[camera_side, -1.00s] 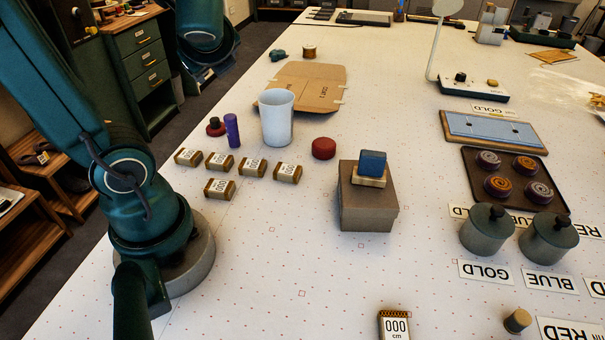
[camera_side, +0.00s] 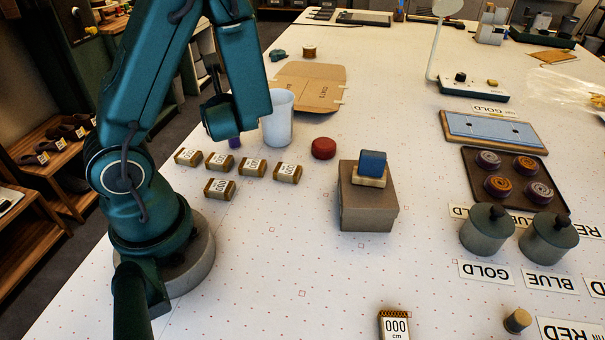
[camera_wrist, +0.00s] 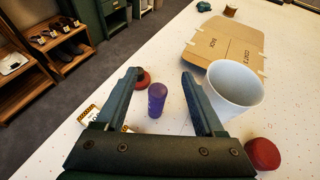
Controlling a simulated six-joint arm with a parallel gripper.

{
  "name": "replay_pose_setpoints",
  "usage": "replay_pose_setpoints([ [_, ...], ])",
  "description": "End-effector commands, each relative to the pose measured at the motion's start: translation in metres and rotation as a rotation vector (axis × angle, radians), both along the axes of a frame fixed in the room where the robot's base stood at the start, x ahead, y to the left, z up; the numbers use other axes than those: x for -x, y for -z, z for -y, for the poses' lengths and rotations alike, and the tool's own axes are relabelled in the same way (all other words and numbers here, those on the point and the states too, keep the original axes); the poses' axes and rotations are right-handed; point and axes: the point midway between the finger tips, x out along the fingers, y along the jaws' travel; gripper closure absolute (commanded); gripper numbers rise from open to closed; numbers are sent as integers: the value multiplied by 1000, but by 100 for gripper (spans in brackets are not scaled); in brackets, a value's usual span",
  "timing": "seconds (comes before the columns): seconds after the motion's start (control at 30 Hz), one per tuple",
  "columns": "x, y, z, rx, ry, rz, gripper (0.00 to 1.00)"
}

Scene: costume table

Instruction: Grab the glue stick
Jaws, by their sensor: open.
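The glue stick is most likely the upright purple cylinder (camera_wrist: 157,100). In the wrist view it stands on the table between the two fingers of my gripper (camera_wrist: 160,76), nearer the camera than the fingertips appear. My gripper is open and empty, with a gap to the cylinder on both sides. In the side view only the lower part of the purple cylinder (camera_side: 234,142) shows below my arm, and my fingers are hidden there.
A white cup (camera_wrist: 234,88) stands close to the right finger. A red round item (camera_wrist: 142,79) lies by the left fingertip, and another red round item (camera_wrist: 262,154) is at the lower right. Several labelled tape blocks (camera_side: 252,167) lie in front. Flat cardboard (camera_wrist: 228,45) lies behind.

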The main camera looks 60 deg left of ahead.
Motion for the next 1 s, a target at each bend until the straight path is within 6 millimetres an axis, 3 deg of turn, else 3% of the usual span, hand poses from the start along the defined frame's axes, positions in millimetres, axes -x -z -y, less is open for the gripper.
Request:
replay_pose_setpoints([
  [0.1, 1, 23, 0, 0, 1, -11, 29],
  [0.3, 0, 44, 0, 0, -1, 1, 29],
  [0.53, -2, 52, -7, 2, -7, 6, 29],
  [1.0, -14, 68, -43, 1, -6, 7, 29],
])
